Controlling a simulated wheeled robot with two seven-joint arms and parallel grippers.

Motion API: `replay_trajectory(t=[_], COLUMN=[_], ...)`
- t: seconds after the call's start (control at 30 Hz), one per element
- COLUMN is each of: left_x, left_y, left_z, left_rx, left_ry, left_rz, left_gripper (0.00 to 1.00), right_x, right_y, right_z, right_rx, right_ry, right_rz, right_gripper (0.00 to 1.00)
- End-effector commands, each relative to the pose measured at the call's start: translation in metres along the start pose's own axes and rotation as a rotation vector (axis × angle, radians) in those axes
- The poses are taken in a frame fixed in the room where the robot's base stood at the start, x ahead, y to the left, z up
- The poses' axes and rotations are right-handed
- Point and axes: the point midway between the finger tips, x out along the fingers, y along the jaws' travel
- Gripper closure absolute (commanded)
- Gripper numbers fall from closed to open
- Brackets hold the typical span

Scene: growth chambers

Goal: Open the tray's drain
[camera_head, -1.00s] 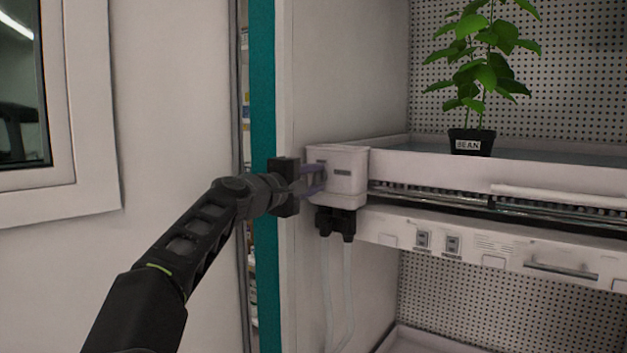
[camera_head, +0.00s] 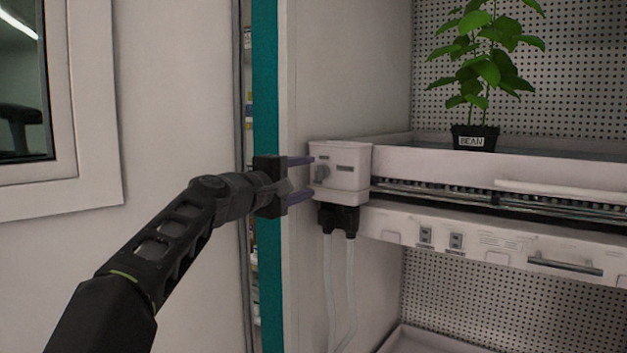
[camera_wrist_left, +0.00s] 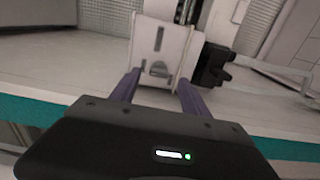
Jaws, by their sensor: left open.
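A white drain box (camera_head: 350,168) is fixed at the left end of the white tray (camera_head: 560,170). A small grey knob (camera_head: 321,172) sits on the box's left face. It also shows in the wrist view (camera_wrist_left: 158,69); I cannot tell whether the drain is open. My left gripper (camera_head: 311,177) is open and empty, its purple fingers pointing at that face, one above and one below the knob in the head view. In the wrist view my left gripper (camera_wrist_left: 157,78) has the knob between and just beyond its fingertips. My right gripper is out of view.
Black fittings (camera_head: 338,216) with clear hoses (camera_head: 349,285) hang under the box. A potted bean plant (camera_head: 474,138) stands on the tray. A control panel with a handle (camera_head: 565,266) lies below. The teal-edged chamber wall (camera_head: 265,90) is close beside my gripper.

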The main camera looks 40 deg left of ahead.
Motion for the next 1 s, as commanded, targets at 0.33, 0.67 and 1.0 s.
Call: replay_trajectory(t=[0.33, 0.67, 1.0], left_x=[-0.031, -0.031, -0.029], left_y=[-0.001, -0.001, -0.007], left_z=[0.000, 0.000, -0.018], left_rx=[0.001, 0.001, 0.083], left_ry=[-0.001, -0.001, 0.078], left_rz=[-0.001, -0.001, -0.007], left_gripper=[0.46, 0.46, 0.46], right_x=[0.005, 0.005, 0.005], right_y=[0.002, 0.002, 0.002], right_z=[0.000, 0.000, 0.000], right_rx=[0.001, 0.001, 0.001], right_ry=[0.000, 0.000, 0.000], right_rz=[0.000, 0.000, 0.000], right_gripper=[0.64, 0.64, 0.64])
